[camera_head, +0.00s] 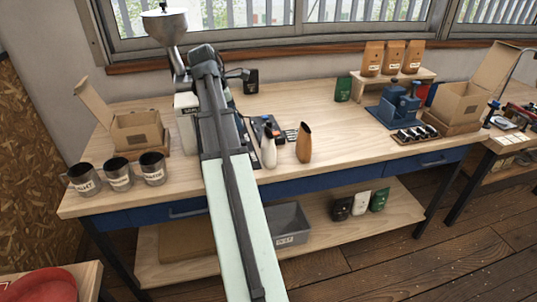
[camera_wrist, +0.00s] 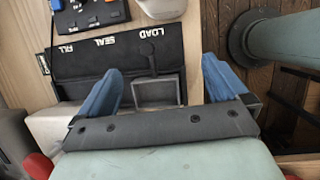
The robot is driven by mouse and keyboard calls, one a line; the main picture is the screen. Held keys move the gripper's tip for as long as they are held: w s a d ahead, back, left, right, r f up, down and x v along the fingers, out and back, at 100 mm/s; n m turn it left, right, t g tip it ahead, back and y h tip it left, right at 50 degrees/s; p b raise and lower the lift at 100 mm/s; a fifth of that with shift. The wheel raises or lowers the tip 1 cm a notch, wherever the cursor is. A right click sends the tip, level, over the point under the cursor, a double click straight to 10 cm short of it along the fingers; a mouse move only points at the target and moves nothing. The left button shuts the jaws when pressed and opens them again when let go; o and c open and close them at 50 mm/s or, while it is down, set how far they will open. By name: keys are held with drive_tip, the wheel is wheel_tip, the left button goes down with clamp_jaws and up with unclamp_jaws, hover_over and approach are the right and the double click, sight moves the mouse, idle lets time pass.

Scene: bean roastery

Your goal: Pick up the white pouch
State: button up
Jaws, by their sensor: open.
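A small white pouch (camera_head: 361,204) stands on the lower shelf under the bench. It is between a black pouch (camera_head: 342,208) and a green pouch (camera_head: 380,200). I cannot make out the white pouch in the wrist view. My gripper (camera_wrist: 157,68) shows two blue fingers, apart, with nothing held between them. It is over a dark mat (camera_wrist: 180,48) marked LOAD, SEAL and FILL, with a grey rectangular frame between the fingers. In the head view my arm hides the gripper.
A grey bin (camera_head: 290,226) is on the shelf left of the pouches. The benchtop front edge and blue drawers (camera_head: 310,183) lie above them. A white bottle-shaped object (camera_head: 268,148) and a brown one (camera_head: 304,143) stand near my arm. Mugs (camera_head: 119,174) line the left.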

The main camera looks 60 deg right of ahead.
sight(268, 135)
drive_tip(key=s+d+r+g, duration=0.1)
drive_tip(key=s+d+r, duration=0.1)
drive_tip(key=s+d, duration=0.2)
drive_tip(key=x, duration=0.8)
drive_tip(key=shift+s+a+f, duration=0.1)
drive_tip(key=shift+s+f, duration=0.15)
drive_tip(key=shift+x, duration=2.55)
drive_tip(key=shift+s, duration=0.15)
drive_tip(key=shift+c, duration=0.4)
drive_tip(key=c, duration=0.9)
drive_tip(key=shift+o, duration=0.2)
drive_tip(key=shift+r, duration=0.15)
